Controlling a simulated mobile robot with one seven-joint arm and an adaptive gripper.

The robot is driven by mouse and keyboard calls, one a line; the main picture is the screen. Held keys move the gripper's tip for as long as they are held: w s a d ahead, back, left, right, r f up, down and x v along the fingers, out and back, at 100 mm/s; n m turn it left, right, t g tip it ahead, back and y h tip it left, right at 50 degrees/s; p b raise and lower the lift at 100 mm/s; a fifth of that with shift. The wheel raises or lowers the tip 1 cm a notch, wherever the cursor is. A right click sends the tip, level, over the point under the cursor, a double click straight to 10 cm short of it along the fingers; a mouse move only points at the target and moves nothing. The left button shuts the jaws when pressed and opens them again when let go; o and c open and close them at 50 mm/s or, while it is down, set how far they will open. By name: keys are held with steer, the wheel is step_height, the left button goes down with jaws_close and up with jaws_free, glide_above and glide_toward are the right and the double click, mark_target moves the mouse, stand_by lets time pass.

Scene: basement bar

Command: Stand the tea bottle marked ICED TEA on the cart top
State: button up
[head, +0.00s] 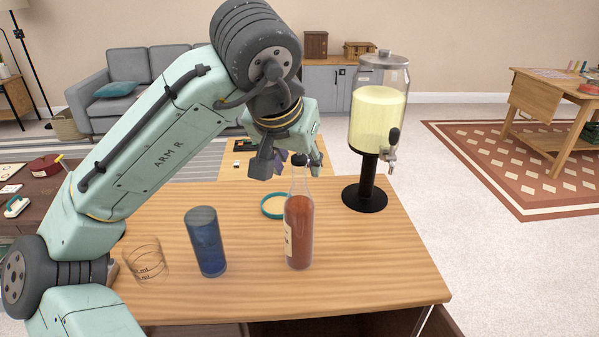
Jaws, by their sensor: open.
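A tea bottle (299,230) with reddish-brown liquid, a clear neck and a dark cap stands upright on the light wooden top (390,275). A pale label shows at its left edge, but its words face away and I cannot read them. My gripper (290,165) is open and points down, with its fingers about the height of the bottle's cap. From this one view I cannot tell whether the cap is between the fingers or in front of them. The gripper holds nothing that I can see.
A blue tumbler (206,242) stands left of the bottle, and a clear glass (146,260) is farther left by my arm. A teal-rimmed round dish (273,206) lies behind the bottle. A drink dispenser (375,120) stands at the back right. The front right of the top is clear.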

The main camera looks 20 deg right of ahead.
steer(key=b+v, duration=0.1)
steer(key=v, duration=0.7)
steer(key=shift+r, duration=0.1)
